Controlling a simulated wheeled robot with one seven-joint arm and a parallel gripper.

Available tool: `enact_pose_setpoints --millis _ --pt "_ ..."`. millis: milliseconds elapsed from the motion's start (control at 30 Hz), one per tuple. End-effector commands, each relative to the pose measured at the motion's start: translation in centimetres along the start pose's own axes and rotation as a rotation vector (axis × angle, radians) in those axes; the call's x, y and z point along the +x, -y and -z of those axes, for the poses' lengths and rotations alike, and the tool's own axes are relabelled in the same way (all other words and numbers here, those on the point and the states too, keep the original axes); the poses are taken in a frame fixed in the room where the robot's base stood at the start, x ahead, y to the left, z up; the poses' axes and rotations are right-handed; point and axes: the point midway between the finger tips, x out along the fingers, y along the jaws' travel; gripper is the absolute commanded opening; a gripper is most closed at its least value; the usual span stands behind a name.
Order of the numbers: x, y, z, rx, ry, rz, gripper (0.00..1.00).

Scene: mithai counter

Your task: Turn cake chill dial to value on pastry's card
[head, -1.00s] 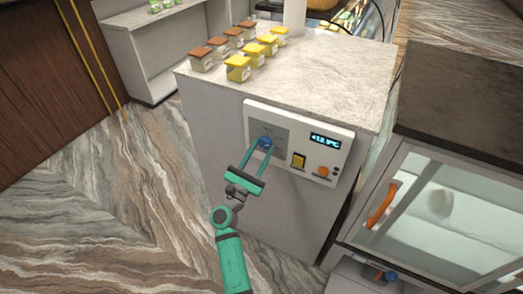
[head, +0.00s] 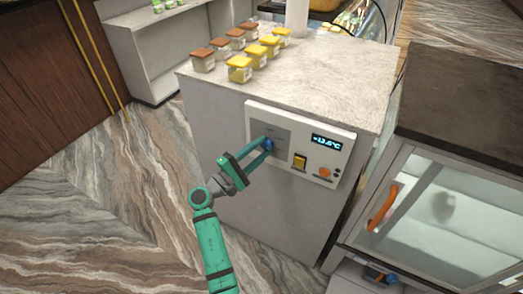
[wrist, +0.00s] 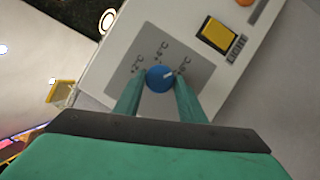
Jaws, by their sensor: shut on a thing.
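The blue dial (head: 267,143) sits on a grey plate on the white control panel (head: 342,146) at the front of the counter. The marks look like +2°C, +4°C and a blurred third. My gripper (head: 264,148) is shut on the dial, one finger on each side. The panel's display (head: 327,142) seems to read about +13.6°C. I cannot make out a pastry's card.
The panel also carries a yellow switch (head: 300,161) and an orange button (head: 325,172). Jars with brown and yellow lids (head: 239,68) stand on the countertop (head: 330,80). A glass-fronted cabinet (head: 440,210) with an orange handle (head: 383,207) stands at right. Floor at left is clear.

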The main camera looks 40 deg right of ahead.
Motion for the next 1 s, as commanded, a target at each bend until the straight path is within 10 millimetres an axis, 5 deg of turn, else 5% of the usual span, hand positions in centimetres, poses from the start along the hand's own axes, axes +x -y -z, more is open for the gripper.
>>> enact_pose_setpoints --millis 1000 --pt "0.35 -0.73 -0.38 0.824 0.055 0.339 0.14"
